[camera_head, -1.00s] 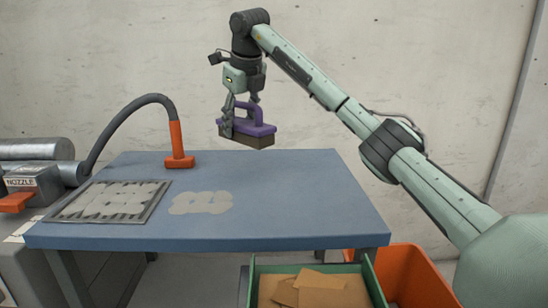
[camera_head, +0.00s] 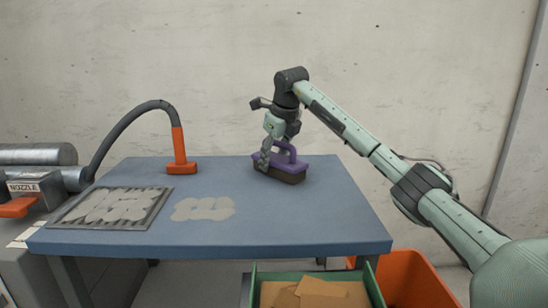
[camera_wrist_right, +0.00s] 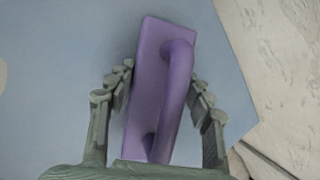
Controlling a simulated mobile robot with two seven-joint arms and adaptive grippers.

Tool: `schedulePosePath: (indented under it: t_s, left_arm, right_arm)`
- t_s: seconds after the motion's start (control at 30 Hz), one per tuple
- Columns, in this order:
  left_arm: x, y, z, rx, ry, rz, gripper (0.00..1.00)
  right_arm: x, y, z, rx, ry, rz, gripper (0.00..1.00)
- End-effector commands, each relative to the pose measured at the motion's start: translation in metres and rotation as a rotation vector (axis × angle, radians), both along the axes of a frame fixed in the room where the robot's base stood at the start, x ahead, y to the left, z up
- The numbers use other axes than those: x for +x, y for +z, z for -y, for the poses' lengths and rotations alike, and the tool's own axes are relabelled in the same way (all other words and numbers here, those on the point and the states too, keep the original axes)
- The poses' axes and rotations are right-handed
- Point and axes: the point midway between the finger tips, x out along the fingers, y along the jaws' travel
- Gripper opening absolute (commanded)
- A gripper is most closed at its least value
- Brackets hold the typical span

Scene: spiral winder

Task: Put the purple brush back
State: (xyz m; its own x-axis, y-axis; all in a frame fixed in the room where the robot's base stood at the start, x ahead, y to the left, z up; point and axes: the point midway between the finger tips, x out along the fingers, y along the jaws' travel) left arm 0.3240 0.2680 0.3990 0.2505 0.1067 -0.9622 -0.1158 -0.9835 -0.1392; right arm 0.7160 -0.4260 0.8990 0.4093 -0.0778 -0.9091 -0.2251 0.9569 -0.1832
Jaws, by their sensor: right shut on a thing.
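The purple brush (camera_head: 282,168) has a purple handle and a dark bristle block. It is at the back right of the blue table (camera_head: 270,222), bristles down, on the top or just above it; I cannot tell which. My right gripper (camera_head: 268,158) is shut on the brush from above. In the right wrist view the brush (camera_wrist_right: 150,85) lies between the two fingers of my right gripper (camera_wrist_right: 160,90), with its curved handle facing the camera. My left gripper is not in view.
An orange nozzle (camera_head: 181,155) on a black hose stands at the back left of the table. A grated panel (camera_head: 72,222) with pale dust is at the left; a pale dust patch (camera_head: 203,208) lies beside it. A green bin (camera_head: 375,288) and orange bin (camera_head: 415,280) stand below the front edge.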

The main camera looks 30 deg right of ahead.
Motion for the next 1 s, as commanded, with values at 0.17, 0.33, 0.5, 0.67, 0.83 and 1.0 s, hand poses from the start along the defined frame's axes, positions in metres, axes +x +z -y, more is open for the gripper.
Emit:
schedulePosePath:
  t_s: [0.17,0.33,0.5,0.67,0.83,1.0]
  left_arm:
    - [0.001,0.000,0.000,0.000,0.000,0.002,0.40]
    - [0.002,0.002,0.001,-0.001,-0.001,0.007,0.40]
    - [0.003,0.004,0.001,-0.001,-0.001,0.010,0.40]
    - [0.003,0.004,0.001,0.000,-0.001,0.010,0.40]
    - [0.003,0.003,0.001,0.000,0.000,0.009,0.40]
    - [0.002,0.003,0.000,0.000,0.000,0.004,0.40]
  right_arm:
    - [0.000,-0.001,0.000,-0.001,0.000,0.001,0.25]
    - [0.000,-0.003,0.000,0.000,0.000,0.000,0.64]
    - [0.000,-0.003,0.000,0.000,0.000,0.000,0.72]
    - [0.000,-0.002,0.000,0.000,0.000,0.000,0.72]
    - [-0.002,0.008,-0.001,0.000,0.000,0.003,0.72]
    - [-0.015,0.038,-0.003,-0.002,0.001,0.005,0.72]
